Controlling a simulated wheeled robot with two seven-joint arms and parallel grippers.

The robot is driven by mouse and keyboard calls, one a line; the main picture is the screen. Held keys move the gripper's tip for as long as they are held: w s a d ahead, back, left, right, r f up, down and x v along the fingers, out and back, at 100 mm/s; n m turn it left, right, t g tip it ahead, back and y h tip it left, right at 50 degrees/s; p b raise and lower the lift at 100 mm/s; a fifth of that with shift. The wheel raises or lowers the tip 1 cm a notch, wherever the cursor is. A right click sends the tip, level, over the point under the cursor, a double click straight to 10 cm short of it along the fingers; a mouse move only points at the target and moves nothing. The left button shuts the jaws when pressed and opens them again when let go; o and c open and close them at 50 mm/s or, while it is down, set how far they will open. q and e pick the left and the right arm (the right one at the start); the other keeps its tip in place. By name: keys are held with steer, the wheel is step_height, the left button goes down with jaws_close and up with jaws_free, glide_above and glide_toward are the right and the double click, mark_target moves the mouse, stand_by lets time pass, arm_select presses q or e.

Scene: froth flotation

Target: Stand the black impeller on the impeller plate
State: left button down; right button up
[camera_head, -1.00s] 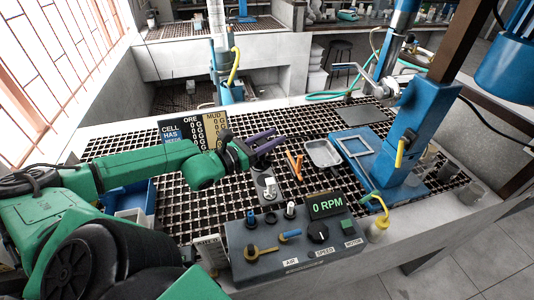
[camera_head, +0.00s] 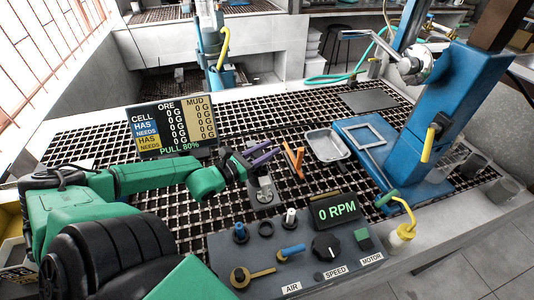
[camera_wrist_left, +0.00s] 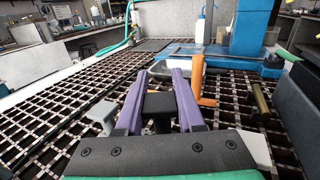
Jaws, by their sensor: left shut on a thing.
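My left gripper (camera_head: 262,157) has purple fingers and is over the grid bench, left of the orange V-shaped piece (camera_head: 293,161). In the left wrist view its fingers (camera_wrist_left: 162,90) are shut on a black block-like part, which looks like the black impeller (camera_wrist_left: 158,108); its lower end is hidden. In the head view the impeller is mostly hidden by the fingers. A flat dark grey plate (camera_head: 375,103), perhaps the impeller plate, lies bare at the back right of the bench, well apart from the gripper. My right gripper is not in view.
A metal tray (camera_head: 326,146) and a blue stand (camera_head: 420,140) are to the right. A small grey stand (camera_head: 264,191) is just below the gripper. The control box (camera_head: 300,245) is in front, the display board (camera_head: 175,125) behind left.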

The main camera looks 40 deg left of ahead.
arm_select(q)
step_height(320, 180, down, 2)
steer(key=shift+s+f+b, duration=0.1)
steer(key=shift+b, duration=0.2)
steer(key=shift+s+d+f, duration=0.15)
steer(key=shift+d, duration=0.05)
steer(key=shift+f, duration=0.1)
steer(key=c, duration=0.5)
jaws_free()
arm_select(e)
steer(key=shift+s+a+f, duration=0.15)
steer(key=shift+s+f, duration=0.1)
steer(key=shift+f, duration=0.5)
